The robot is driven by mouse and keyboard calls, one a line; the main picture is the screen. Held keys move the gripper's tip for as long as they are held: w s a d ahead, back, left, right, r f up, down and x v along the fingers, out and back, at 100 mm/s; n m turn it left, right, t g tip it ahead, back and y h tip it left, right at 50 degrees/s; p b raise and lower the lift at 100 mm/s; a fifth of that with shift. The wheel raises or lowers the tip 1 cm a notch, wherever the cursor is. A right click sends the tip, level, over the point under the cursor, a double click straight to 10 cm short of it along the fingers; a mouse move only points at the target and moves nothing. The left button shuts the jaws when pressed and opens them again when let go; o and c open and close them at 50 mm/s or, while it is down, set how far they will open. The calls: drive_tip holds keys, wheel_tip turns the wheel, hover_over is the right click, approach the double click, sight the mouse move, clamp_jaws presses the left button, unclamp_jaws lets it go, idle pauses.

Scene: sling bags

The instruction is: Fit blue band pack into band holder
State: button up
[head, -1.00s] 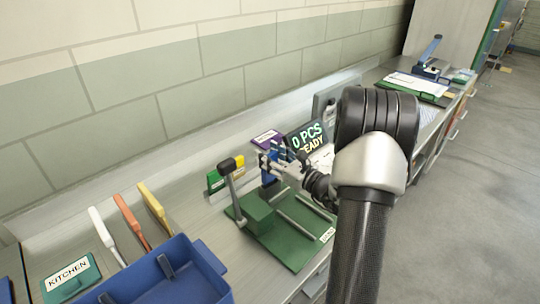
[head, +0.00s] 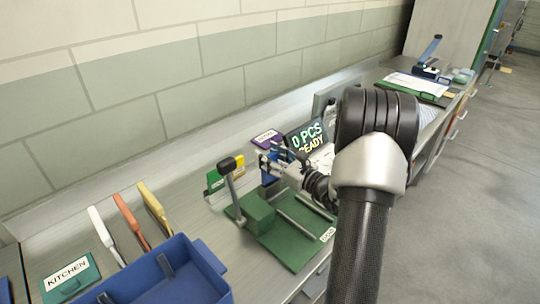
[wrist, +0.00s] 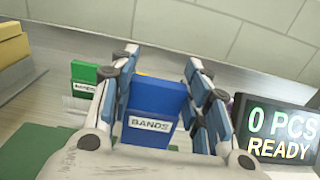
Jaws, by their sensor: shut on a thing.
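The blue band pack (wrist: 155,105), with a white BANDS label, stands between my fingers in the wrist view. My gripper (wrist: 162,85) is shut on it, with a finger along each side. In the head view my gripper (head: 272,160) is at the back of the bench, behind the green press fixture. Only a small part of the blue pack (head: 267,178) shows there. I cannot make out the band holder as a separate thing, nor whether the pack's bottom touches anything.
A green labelled pack (head: 214,181) and a yellow pack (head: 238,166) stand left of my gripper. The green fixture (head: 290,246) with its lever (head: 231,180) is in front. A display (head: 306,139) reading 0 PCS READY stands close on the right. A blue bin (head: 205,265) is front left.

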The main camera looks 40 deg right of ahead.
sight(271, 181)
drive_tip(key=shift+f+b, duration=0.7)
drive_tip(key=shift+f, duration=0.65)
drive_tip(key=shift+f, duration=1.1)
drive_tip(key=shift+f, duration=0.2)
drive_tip(key=o, duration=1.3)
drive_tip(key=shift+s, duration=0.15)
drive_tip(key=s, duration=0.7)
drive_tip(key=s+d, duration=0.1)
drive_tip(key=s, duration=0.3)
drive_tip(key=shift+s, duration=0.35)
drive_tip(key=shift+a, duration=0.15)
